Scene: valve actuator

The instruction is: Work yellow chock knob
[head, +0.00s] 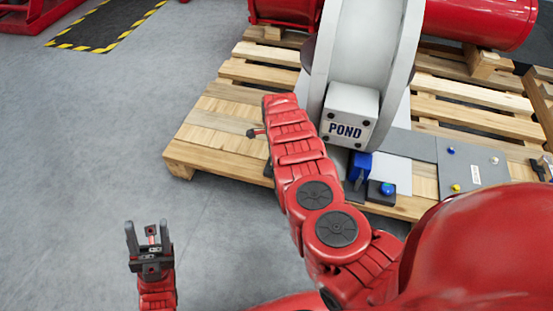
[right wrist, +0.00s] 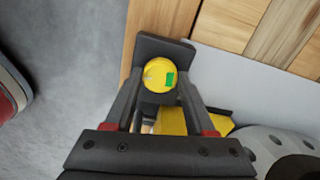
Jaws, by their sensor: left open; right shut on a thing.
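The yellow knob (right wrist: 157,73) shows in the right wrist view as a round yellow disc with a green mark, in front of a dark plate. My right gripper (right wrist: 160,82) is shut on it, one finger on each side. More yellow parts (right wrist: 172,122) show below the knob, partly hidden by the gripper. In the head view my right arm hides the knob and most of the right gripper. My left gripper (head: 148,230) is open and empty above the floor at lower left, far from the knob.
A wooden pallet (head: 205,140) carries a grey valve body with a POND box (head: 349,115). The floor at left is clear.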

